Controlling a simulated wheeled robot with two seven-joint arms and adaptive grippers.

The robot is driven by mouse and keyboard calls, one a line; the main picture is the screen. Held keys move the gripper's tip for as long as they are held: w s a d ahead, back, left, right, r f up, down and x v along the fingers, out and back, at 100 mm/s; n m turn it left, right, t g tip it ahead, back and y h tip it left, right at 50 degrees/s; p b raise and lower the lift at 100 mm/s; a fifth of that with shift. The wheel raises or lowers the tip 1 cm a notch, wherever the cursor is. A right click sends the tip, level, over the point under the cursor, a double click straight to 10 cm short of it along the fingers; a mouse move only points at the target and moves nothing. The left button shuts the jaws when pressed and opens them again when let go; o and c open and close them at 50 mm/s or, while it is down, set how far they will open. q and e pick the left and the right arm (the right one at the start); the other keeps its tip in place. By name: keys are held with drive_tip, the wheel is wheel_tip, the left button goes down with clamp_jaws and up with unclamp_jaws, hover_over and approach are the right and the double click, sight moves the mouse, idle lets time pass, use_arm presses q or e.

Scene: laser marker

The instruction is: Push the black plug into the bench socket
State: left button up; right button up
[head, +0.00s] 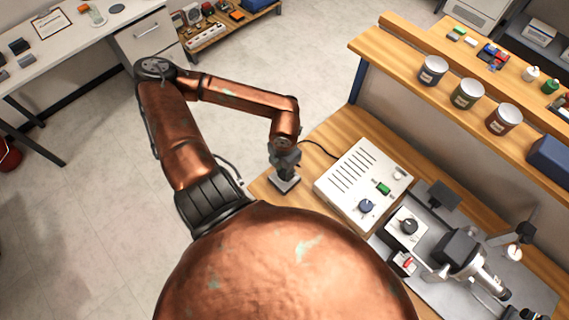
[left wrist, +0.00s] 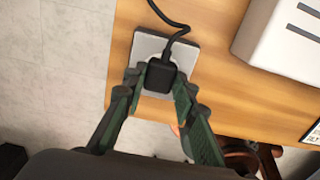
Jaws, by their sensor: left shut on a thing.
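The black plug (left wrist: 160,74) shows in the left wrist view, with its black cable running up from it. It sits over the bench socket (left wrist: 149,47), a grey square plate at the left edge of the wooden bench. My left gripper (left wrist: 157,82) is shut on the plug, one finger on each side. In the head view my left gripper (head: 284,163) is directly above the socket plate (head: 284,183). The plug hides the socket's holes, so I cannot tell how deep it sits. My right gripper is in neither view.
A white control box (head: 362,182) with a green switch and a dark knob stands right of the socket. A metal laser rig (head: 462,250) is further right. A raised shelf with several cans (head: 467,94) runs behind. Open floor lies to the left.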

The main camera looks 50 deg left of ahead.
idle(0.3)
use_arm(q)
drive_tip(key=o, duration=1.1)
drive_tip(key=shift+o, duration=0.2)
drive_tip(key=o, duration=0.5)
drive_tip(key=shift+r+p, duration=1.85)
drive_tip(key=shift+r, duration=1.2)
